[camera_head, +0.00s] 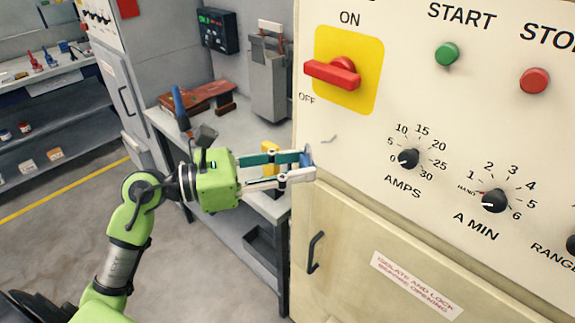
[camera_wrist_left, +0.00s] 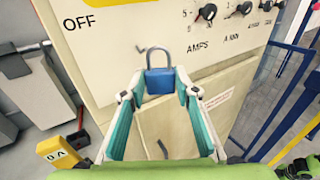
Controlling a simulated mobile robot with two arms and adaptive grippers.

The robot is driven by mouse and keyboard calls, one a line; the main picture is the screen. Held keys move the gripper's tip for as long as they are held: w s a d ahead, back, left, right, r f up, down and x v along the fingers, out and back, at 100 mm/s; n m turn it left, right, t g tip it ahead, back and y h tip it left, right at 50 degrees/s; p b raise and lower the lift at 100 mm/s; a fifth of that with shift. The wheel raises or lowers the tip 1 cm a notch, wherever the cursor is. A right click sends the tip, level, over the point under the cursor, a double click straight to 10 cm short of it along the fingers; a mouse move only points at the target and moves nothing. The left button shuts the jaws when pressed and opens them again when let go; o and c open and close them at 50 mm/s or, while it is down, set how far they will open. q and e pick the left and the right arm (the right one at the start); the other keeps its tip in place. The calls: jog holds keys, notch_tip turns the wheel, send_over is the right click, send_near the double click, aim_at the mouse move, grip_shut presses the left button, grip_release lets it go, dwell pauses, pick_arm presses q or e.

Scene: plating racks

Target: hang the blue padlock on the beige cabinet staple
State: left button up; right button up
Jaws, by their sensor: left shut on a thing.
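My left gripper (camera_head: 303,166) is shut on the blue padlock (camera_wrist_left: 160,81), beside the left edge of the beige cabinet (camera_head: 345,205). In the left wrist view the padlock sits between the fingertips (camera_wrist_left: 160,92), its grey shackle pointing up. In the head view only a small blue part of the padlock (camera_head: 306,156) shows; the fingers hide the rest. A small grey staple (camera_head: 330,139) is on the cabinet face below the OFF label. In the left wrist view the staple (camera_wrist_left: 141,48) appears just left of the shackle's top. I see no clear link between them.
A red rotary switch (camera_head: 333,72) and several knobs are on the cabinet face. A black door handle (camera_head: 315,252) is below the gripper. A grey workbench (camera_head: 222,150) with a yellow object (camera_head: 270,155) stands behind my left arm.

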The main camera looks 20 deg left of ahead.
pick_arm(q)
jog(key=shift+w+d+f+p, duration=0.1)
jog(key=shift+w+d+p, duration=0.2)
jog(key=shift+w, duration=0.5)
jog(key=shift+w+d+p, duration=0.15)
jog(key=shift+w+d, duration=0.2)
jog(key=shift+w, duration=0.45)
jog(key=shift+w+d+f+p, duration=0.1)
jog(key=shift+w+d+p, duration=0.2)
jog(key=shift+w, duration=0.5)
jog(key=shift+w+d+f+b, duration=0.15)
jog(key=shift+w+f+b, duration=0.35)
jog(key=shift+b, duration=0.1)
jog(key=shift+f+b, duration=0.1)
jog(key=shift+b, duration=0.2)
